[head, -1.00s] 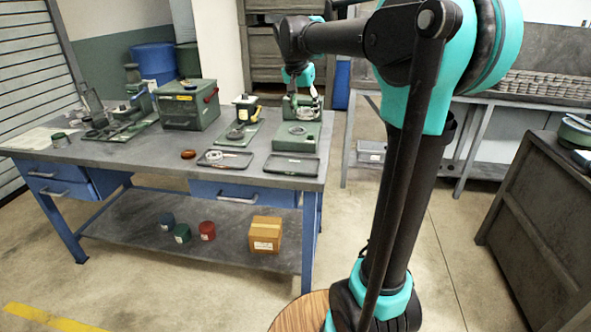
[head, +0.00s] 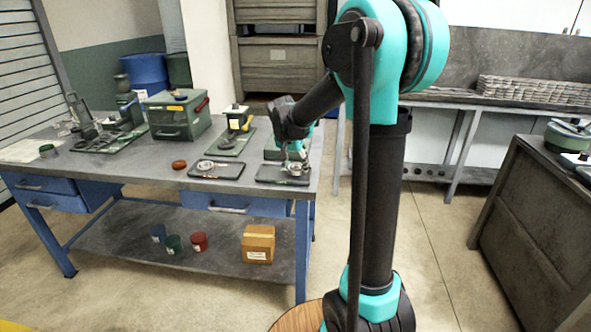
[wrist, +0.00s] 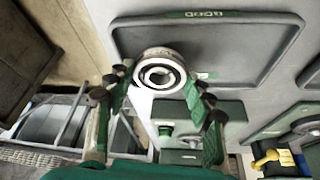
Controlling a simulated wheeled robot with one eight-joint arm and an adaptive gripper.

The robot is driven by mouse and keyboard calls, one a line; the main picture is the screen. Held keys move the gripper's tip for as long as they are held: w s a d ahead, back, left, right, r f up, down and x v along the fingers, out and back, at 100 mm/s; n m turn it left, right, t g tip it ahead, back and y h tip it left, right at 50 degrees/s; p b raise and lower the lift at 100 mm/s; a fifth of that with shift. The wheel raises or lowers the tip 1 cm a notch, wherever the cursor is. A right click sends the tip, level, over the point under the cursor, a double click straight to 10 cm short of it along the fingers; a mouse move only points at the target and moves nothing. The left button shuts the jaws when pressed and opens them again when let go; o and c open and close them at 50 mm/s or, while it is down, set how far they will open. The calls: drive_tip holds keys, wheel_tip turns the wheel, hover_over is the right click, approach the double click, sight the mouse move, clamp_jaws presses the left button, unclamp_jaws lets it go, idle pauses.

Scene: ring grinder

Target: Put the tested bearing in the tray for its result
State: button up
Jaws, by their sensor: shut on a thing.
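My gripper (head: 294,163) is shut on a ring-shaped metal bearing (wrist: 160,71), which sits between the fingertips in the wrist view. In that view the bearing overlaps the near edge of a dark, shallow tray (wrist: 240,50), whose rim label appears to read GOOD. In the head view this tray (head: 266,178) is at the front right of the workbench, with my gripper just above it. The bearing appears held above the tray, though the exact gap is unclear. A second tray (head: 232,171) to its left holds metal rings.
A green test device (head: 272,151) stands behind the tray, partly hidden by my arm.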

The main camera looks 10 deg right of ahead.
drive_tip(key=shift+f, duration=0.75)
drive_tip(key=shift+f, duration=0.1)
drive_tip(key=o, duration=1.2)
drive_tip(key=v, duration=1.2)
drive_tip(key=s+d+f+n+y, duration=0.1)
drive_tip(key=s+d+f+n, duration=0.1)
drive_tip(key=s+f, duration=0.4)
drive_tip(key=s+d+f+n, duration=0.1)
drive_tip(key=s+f+n, duration=0.1)
drive_tip(key=s+f, duration=0.5)
drive_tip(key=s+d+f+n+y, duration=0.1)
drive_tip(key=s+d+f+n, duration=0.1)
drive_tip(key=s+f, duration=0.5)
drive_tip(key=shift+s+d+f+n+t+y, duration=0.1)
drive_tip(key=shift+s+n, duration=0.05)
drive_tip(key=shift+s, duration=0.8)
drive_tip(key=shift+s+d+r+n+t+y, duration=0.1)
drive_tip(key=shift+s+n, duration=0.1)
drive_tip(key=shift+s, duration=0.75)
drive_tip(key=shift+s+d+f+n+t+y, duration=0.1)
drive_tip(key=shift+s+n, duration=0.05)
drive_tip(key=shift+s, duration=0.8)
